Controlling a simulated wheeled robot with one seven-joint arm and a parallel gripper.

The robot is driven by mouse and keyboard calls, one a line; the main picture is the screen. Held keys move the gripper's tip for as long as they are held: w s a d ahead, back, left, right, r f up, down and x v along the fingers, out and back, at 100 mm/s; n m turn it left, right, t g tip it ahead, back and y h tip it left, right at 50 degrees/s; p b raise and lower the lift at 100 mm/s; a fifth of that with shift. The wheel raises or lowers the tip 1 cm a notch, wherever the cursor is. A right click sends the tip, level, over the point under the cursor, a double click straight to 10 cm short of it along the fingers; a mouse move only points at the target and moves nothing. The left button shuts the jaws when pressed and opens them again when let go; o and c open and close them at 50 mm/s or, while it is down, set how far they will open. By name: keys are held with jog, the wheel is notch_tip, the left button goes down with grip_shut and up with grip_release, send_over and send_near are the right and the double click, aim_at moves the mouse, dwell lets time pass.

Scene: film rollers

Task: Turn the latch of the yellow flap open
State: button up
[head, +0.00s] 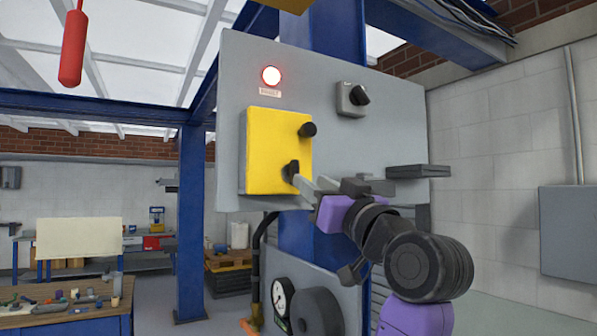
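The yellow flap (268,150) is a closed-looking yellow cover on the grey panel (235,90). A round black knob (307,129) sits at its upper right edge. A black latch (290,172) sits at its lower right and looks roughly upright. My gripper (298,180) reaches in from the lower right, with its grey fingers pointing at the latch. The fingertips are at or very close to the latch. I cannot tell whether they touch it or how far apart they are.
A lit red lamp (271,75) is above the flap. A black rotary switch (354,97) is to its upper right, and a grey ledge (420,171) sticks out at the panel's right. A gauge (282,300) and a dark wheel (316,312) are below. A blue column (190,220) stands left.

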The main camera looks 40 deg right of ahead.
aim_at(297, 171)
jog(key=p+x, duration=0.2)
jog(key=x, duration=0.4)
jog(key=shift+w+d+r, duration=0.1)
jog(key=shift+w+r, duration=0.05)
jog(key=shift+w, duration=0.25)
jog(key=shift+c, duration=0.5)
grip_shut()
